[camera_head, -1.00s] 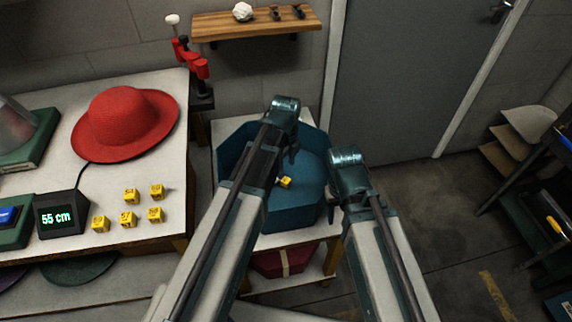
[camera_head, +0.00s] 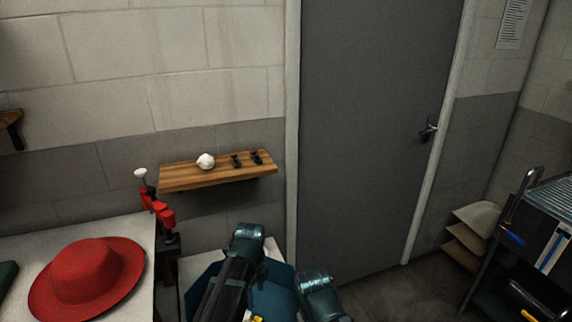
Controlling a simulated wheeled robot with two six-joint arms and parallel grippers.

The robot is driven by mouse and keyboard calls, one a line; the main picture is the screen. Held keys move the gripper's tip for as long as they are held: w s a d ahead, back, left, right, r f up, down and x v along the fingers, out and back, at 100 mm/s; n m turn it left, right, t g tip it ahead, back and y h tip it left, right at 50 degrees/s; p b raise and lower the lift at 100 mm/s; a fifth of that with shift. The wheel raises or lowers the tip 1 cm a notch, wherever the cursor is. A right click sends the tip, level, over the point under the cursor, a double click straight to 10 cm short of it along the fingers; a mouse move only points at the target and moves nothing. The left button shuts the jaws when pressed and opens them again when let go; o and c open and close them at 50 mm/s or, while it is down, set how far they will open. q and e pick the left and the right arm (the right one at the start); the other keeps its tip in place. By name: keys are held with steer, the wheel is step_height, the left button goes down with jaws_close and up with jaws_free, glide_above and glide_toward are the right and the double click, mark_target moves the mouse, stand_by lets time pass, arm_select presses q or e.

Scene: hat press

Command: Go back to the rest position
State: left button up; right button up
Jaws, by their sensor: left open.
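My left arm (camera_head: 235,270) comes up from the bottom edge, in front of the blue box. My left gripper (camera_head: 247,314) shows only a little at the bottom edge and is open. A bit of a yellow block (camera_head: 257,318) shows close by it; I cannot tell whether they touch. My right arm (camera_head: 318,290) shows only its upper joint, right of the box. The right gripper is out of view. The blue octagonal box (camera_head: 272,292) is partly hidden behind my arms.
A red hat (camera_head: 85,280) lies on the white table (camera_head: 135,235) at left. A red clamp (camera_head: 160,210) stands at its edge. A wooden wall shelf (camera_head: 190,180) holds a white ball (camera_head: 206,161). A grey door (camera_head: 370,130) stands behind; a dark rack (camera_head: 520,240) is at right.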

arm_select(q)
steer(key=s+d+r+n+p, duration=0.2)
steer(key=s+r+n+p, duration=0.1)
steer(key=s+n, duration=0.4)
steer(key=s+d+r+n+y+p, duration=0.1)
steer(key=s+d+r+n+p, duration=0.2)
steer(key=s+n, duration=0.4)
steer(key=r+n+p, duration=0.1)
steer(key=r+n, duration=0.1)
steer(key=n, duration=0.2)
steer(key=shift+s+d, duration=0.2)
steer(key=shift+d, duration=0.05)
stand_by(0.4)
